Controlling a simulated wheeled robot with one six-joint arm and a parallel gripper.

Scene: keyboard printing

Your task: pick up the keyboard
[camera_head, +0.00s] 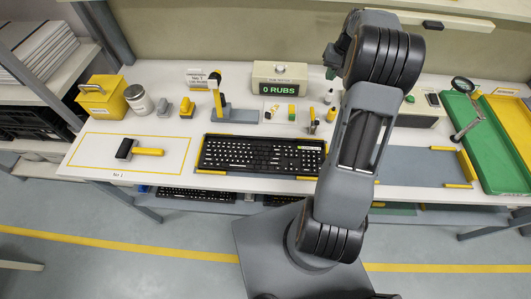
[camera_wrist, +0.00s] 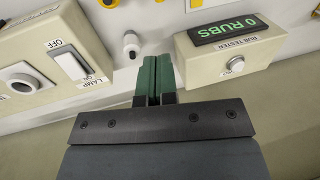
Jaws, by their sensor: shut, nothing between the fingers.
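A black keyboard (camera_head: 255,156) with white-marked keys lies flat on the white table, left of my arm in the head view. Yellow edge pieces border it, and its right end comes close to my arm. My gripper (camera_wrist: 155,80) shows in the wrist view with its green fingers shut together and nothing between them. It is over the back part of the table, near the rub tester, and apart from the keyboard. The keyboard is not in the wrist view. In the head view my arm hides part of the table right of the keyboard.
The rub tester (camera_head: 279,80), reading 0 RUBS, stands behind the keyboard. A yellow-handled tool (camera_head: 138,150) lies in a yellow outline at left. A grey mat (camera_head: 415,167) with yellow corners is empty at right, beside a green tray (camera_head: 482,140). More keyboards (camera_head: 195,194) sit below the tabletop.

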